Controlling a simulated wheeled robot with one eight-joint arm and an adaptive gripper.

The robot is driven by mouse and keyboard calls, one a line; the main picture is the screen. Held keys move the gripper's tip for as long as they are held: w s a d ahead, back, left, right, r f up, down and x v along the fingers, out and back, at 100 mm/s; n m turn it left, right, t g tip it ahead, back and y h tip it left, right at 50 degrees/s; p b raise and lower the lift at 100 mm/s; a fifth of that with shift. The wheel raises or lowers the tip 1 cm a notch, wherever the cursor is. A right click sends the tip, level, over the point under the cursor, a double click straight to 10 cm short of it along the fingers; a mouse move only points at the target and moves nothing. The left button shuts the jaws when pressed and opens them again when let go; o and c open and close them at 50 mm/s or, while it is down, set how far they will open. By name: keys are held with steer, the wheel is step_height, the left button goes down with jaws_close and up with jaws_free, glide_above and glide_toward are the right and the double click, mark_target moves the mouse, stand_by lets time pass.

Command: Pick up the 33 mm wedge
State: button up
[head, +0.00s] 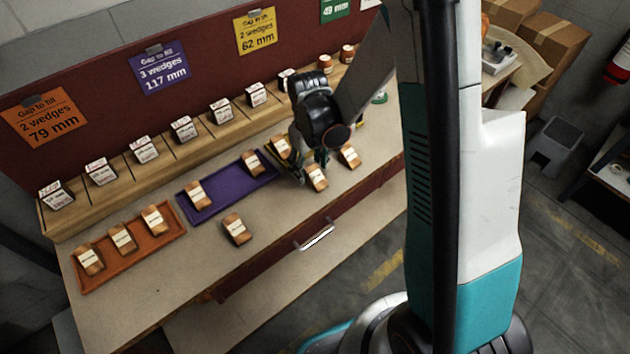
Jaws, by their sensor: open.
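Several brown wooden wedges with pale labels are on the bench; the labels are too small to read, so I cannot tell which is the 33 mm wedge. Loose wedges lie on the bare bench: one at the front (236,230), one just by my fingers (317,178), and one to the right (349,155). The purple tray (222,207) holds two wedges, and the orange tray (132,258) holds three. My gripper (309,169) is open and points down over the bench, close to the middle loose wedge. Whether it touches that wedge cannot be told.
A wooden rack (165,150) with several labelled compartments runs along the back. Gap signs hang on the dark red panel, including a purple sign (160,69) and an orange sign (44,118). Another wedge (281,147) is partly hidden behind my gripper. The front bench edge is mostly clear.

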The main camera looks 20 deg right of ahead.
steer(key=shift+f, duration=0.3)
steer(key=c, duration=1.1)
steer(key=shift+r, duration=0.15)
steer(key=shift+c, duration=0.2)
